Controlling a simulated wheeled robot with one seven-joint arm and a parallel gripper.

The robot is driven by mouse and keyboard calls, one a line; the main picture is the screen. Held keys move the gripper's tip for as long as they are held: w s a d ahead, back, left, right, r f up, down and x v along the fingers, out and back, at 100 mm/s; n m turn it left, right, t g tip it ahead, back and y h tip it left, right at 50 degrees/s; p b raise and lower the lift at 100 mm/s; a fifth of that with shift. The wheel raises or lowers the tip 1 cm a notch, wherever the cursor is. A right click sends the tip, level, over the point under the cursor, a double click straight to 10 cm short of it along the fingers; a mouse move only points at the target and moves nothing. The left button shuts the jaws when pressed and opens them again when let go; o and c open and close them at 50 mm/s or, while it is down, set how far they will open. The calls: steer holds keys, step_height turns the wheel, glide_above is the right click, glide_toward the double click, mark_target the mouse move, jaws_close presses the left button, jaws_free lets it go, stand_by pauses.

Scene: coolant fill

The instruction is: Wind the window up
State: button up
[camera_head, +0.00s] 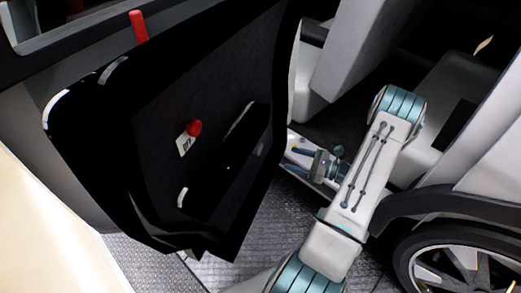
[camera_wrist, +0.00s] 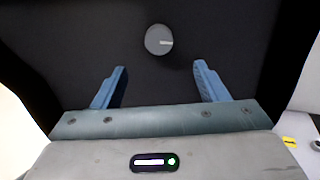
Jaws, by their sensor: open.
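The black car door (camera_head: 150,140) stands open in the head view, its inner panel facing me. A red knob (camera_head: 194,128) sits on this panel above a small white tag (camera_head: 184,146) with dark lettering. I cannot make out the window glass. My gripper (camera_head: 300,157) is just right of the door's edge, its tips partly hard to see. In the wrist view my gripper (camera_wrist: 160,83) is open and empty. A grey round disc (camera_wrist: 159,40) with a pale mark is on a dark surface beyond and between the fingertips, apart from them. I cannot tell whether it is a winder.
A red upright peg (camera_head: 139,26) stands at the door's top. A long handle recess (camera_head: 235,150) lies right of the knob. Pale seats (camera_head: 365,50) are behind, and a wheel (camera_head: 465,265) is at lower right. Grey paved floor (camera_head: 225,268) shows below the door.

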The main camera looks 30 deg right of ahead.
mark_target(260, 149)
steer(key=x, duration=1.3)
steer(key=shift+s, duration=0.15)
steer(key=c, duration=1)
